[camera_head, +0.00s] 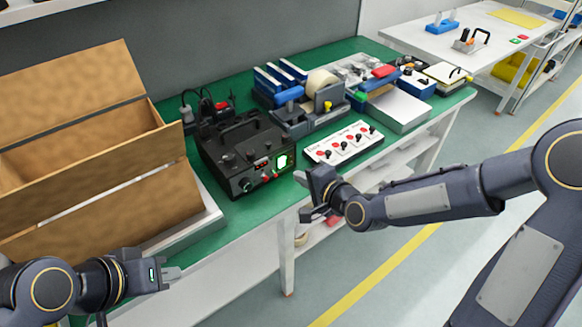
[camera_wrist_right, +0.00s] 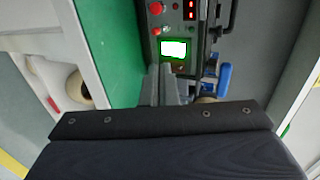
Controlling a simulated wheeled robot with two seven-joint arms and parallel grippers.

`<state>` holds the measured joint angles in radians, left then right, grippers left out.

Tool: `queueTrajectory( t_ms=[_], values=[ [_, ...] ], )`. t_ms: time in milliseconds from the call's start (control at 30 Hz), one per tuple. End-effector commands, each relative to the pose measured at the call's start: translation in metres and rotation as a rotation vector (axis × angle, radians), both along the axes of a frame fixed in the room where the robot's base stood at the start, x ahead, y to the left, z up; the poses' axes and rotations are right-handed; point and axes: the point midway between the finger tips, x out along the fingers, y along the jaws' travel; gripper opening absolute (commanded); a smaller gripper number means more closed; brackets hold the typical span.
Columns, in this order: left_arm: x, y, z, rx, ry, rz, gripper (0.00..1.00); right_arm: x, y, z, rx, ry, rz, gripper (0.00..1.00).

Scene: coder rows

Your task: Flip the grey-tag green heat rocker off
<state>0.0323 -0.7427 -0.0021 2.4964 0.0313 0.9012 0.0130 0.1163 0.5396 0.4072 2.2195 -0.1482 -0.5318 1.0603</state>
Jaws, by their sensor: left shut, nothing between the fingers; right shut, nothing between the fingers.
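The black coder (camera_head: 245,155) stands on the green bench top, with a small red display and knobs on its front. Its heat rocker (camera_head: 282,161) glows white and green at the right end of that front. In the right wrist view the rocker (camera_wrist_right: 173,48) is a bright white face in a green frame; I cannot make out a grey tag. My right gripper (camera_head: 304,180) is shut and empty, just in front of the coder near the rocker; its fingers (camera_wrist_right: 161,76) point toward the rocker in the wrist view. My left gripper (camera_head: 174,276) is shut and empty at the lower left, away from the coder.
A white panel (camera_head: 343,143) with red and black controls lies right of the coder. A large open cardboard box (camera_head: 90,150) stands to the left. Blue holders (camera_head: 280,85) and a tape roll (camera_head: 322,82) sit behind. A second white table (camera_head: 485,40) stands far right.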

Motion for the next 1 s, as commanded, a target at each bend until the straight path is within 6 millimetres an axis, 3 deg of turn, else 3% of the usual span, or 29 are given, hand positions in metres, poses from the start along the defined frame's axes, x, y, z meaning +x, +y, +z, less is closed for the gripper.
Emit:
queueTrajectory(
  t_ms=[100,333,733,900,1000],
  values=[
    [0.000,0.000,0.004,0.000,0.000,0.000,0.00,0.017,0.014,0.001,0.000,-0.002,0.003,0.00],
    [0.000,0.000,0.006,0.000,0.000,0.000,0.00,0.035,0.026,0.003,0.000,0.000,0.001,0.00],
    [0.000,0.000,0.007,0.000,0.000,0.000,0.00,0.038,0.028,0.004,-0.001,0.001,0.000,0.00],
    [0.000,0.000,0.027,0.000,0.000,0.000,0.00,0.043,0.031,0.014,-0.036,0.045,-0.002,0.00],
    [0.000,0.000,0.018,0.000,0.000,0.000,0.00,0.042,0.030,0.005,-0.034,0.042,-0.002,0.00]
  ],
)
